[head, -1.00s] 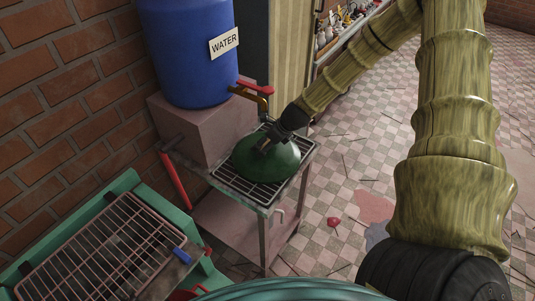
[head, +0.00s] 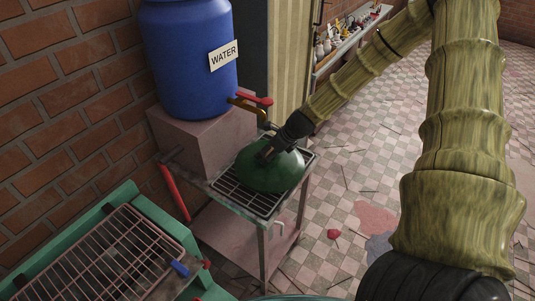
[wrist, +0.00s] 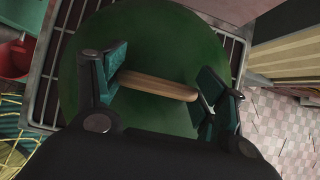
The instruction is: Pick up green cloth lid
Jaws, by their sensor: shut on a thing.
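The green lid (head: 272,172) is a dark green dome on the wire rack of the small metal cart (head: 262,222) in the head view. In the wrist view the lid (wrist: 150,45) fills the middle, with a tan wooden handle (wrist: 158,86) across its top. My gripper (wrist: 160,88) has its teal finger pads at both ends of the handle and is shut on it. In the head view my gripper (head: 268,151) sits on top of the lid. The lid appears to rest on or just over the rack; I cannot tell which.
A green stand with a wire grill (head: 105,255) is at lower left. A brick wall is at left. Tiled floor lies open at right.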

